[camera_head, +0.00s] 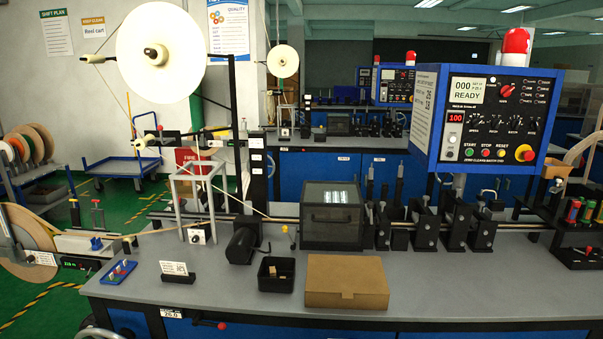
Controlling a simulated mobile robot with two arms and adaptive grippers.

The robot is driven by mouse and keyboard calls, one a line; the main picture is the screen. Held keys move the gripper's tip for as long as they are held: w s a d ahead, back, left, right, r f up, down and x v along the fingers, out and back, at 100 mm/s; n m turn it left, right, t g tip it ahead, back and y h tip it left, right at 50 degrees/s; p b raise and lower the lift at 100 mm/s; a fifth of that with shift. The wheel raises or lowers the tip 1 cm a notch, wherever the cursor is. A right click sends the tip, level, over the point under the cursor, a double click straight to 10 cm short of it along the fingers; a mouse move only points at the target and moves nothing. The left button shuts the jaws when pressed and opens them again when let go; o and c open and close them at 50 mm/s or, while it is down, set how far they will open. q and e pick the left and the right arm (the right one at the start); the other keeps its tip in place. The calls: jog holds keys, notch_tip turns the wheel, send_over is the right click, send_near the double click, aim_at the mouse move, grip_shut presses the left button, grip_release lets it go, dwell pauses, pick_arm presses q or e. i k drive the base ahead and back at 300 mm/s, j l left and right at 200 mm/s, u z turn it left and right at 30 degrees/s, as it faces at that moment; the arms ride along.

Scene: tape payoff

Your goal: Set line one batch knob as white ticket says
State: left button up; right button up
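The near line's blue control box (487,120) stands at the right on the bench. Its screen reads "000 OF 701 READY", though the small digits are unclear. A red knob (506,91) sits right of the screen with small labels around it; its pointer setting and the labels are too small to read. Several black knobs (498,124) sit in a row below. A white card (174,271) stands on the bench front left; its print is too small to read. A white printed sheet (424,102) is on the box's left side. Neither of my grippers is in view.
The grey bench (230,295) holds a cardboard box (346,281), a black bin (276,274), a dark windowed enclosure (332,215) and black roller stands (425,225). A large white reel (161,48) stands at left. A second line with its own control box (395,85) is behind.

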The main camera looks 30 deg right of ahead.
aim_at(515, 124)
jog(key=z, duration=1.75)
jog(key=i+l, duration=0.2)
jog(key=l, duration=0.2)
jog(key=i+l, duration=0.2)
jog(key=l, duration=0.2)
jog(key=i+l+u, duration=0.1)
jog(key=l, duration=0.3)
jog(key=i, duration=0.1)
